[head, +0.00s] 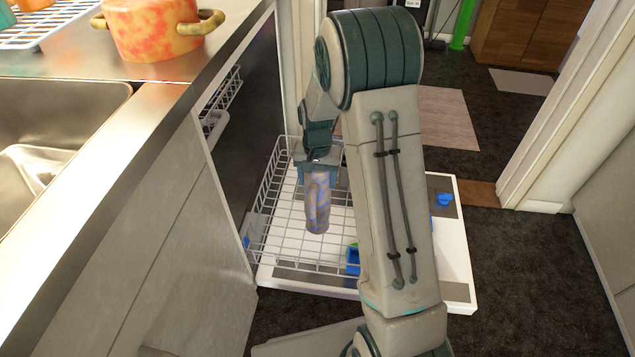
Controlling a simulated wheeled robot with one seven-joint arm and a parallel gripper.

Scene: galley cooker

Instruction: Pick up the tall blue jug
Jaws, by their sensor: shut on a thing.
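The tall blue jug (317,207), marbled in blue and pinkish grey, stands roughly upright in the head view over the dishwasher's lower rack. My gripper (318,170) points down and is shut on the jug's upper end. The jug's top is partly hidden by the gripper. I cannot tell whether the jug's bottom touches the rack.
The dishwasher door (455,260) is folded down, with the white wire rack (290,240) pulled out over it. A blue and green item (352,262) sits at the rack's front. An orange pot (158,28) stands on the counter at left. Dark floor (540,270) is clear at right.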

